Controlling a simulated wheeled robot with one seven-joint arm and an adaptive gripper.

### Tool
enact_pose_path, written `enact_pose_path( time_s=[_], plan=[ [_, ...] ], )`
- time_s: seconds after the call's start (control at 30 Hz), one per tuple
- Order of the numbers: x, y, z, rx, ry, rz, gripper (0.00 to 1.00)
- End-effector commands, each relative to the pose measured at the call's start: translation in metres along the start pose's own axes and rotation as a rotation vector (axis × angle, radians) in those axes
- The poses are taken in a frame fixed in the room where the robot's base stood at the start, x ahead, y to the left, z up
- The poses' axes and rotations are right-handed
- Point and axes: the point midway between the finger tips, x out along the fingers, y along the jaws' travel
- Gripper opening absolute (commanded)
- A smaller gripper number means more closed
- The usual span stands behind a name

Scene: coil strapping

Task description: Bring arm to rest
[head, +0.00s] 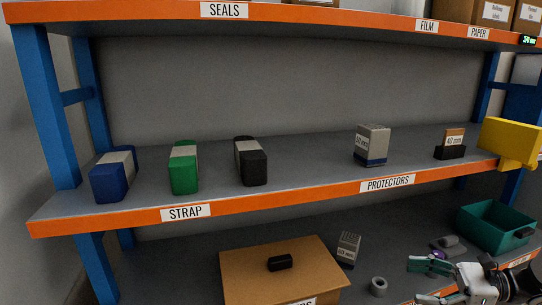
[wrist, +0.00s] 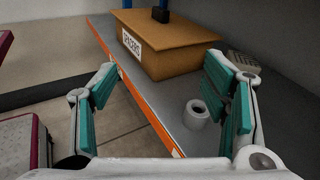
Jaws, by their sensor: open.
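My gripper (head: 424,281) is at the lower right of the head view, in front of the lower shelf. In the wrist view my gripper (wrist: 170,95) shows both teal-padded fingers spread wide, with nothing between the pads. The roll also shows in the head view (head: 378,286), left of my gripper. The rest of my arm is mostly outside the head view.
A brown box (head: 270,262) with a black handle stands on the lower shelf, and a teal bin (head: 497,228) at right. Blue, green (head: 184,170) and black strap coils stand on the middle shelf with protector blocks (head: 372,145). The shelf's orange edge (wrist: 130,80) runs near my gripper.

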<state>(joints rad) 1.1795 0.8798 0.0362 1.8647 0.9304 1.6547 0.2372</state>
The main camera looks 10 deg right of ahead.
Motion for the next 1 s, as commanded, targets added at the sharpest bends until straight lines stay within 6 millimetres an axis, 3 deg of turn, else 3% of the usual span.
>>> enact_pose_path(
  time_s=[0.27,0.4,0.6,0.8,1.0],
  plan=[
    [0.054,0.024,0.067,-0.156,0.135,0.262,0.68],
    [0.087,0.052,0.106,-0.278,0.227,0.442,0.68],
    [0.119,0.104,0.151,-0.47,0.349,0.684,0.68],
    [0.135,0.16,0.182,-0.686,0.462,0.906,0.68],
    [0.135,0.214,0.201,-0.923,0.563,1.103,0.68]
  ],
)
